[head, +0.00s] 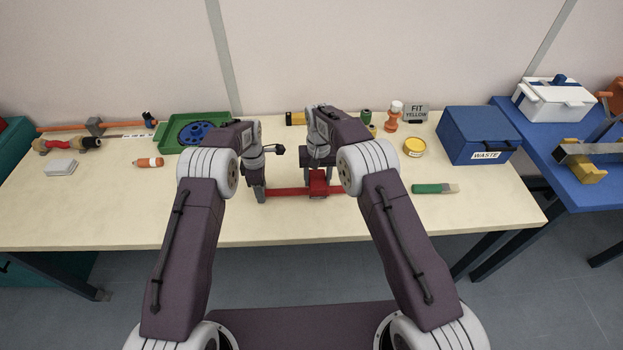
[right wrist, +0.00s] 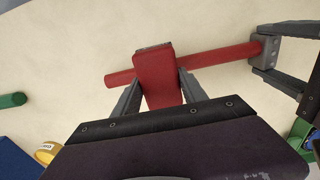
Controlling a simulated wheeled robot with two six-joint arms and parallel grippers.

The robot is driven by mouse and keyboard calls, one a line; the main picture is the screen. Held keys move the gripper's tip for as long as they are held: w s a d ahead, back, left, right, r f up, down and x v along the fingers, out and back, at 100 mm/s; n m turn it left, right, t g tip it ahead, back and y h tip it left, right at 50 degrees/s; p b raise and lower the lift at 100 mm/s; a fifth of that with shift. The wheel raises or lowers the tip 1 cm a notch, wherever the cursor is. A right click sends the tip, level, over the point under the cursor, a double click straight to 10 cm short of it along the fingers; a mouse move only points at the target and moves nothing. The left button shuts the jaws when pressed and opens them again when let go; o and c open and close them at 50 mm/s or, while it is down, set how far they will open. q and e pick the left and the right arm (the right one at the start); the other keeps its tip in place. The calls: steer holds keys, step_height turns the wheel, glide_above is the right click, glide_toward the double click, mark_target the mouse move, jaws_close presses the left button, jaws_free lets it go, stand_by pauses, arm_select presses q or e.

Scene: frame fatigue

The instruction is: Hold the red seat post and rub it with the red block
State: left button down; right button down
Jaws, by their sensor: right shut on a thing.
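The red seat post (head: 288,192) runs left to right above the front part of the table. My left gripper (head: 259,191) is at its left end, with its finger pads around the post; they also show in the right wrist view (right wrist: 265,52). My right gripper (head: 318,176) is shut on the red block (head: 318,186). In the right wrist view the block (right wrist: 157,80) lies across the post (right wrist: 215,57) near its free end and appears to touch it. The block hides part of the post.
A green-handled tool (head: 428,188) lies to the right, before the blue waste box (head: 478,138). A yellow tin (head: 413,147) and an orange bottle (head: 391,122) stand behind. A green tray (head: 176,133) is at the back left. The left front of the table is clear.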

arm_select(q)
steer(key=shift+a, duration=0.3)
arm_select(e)
steer(key=shift+a+f, duration=0.15)
steer(key=shift+a, duration=1.3)
arm_select(q)
steer(key=shift+d, duration=0.1)
arm_select(e)
steer(key=shift+s+a, duration=0.1)
steer(key=shift+a, duration=0.2)
step_height(320, 180, up, 6)
step_height(320, 180, up, 3)
arm_select(q)
steer(key=shift+c, duration=2.2)
jaws_free()
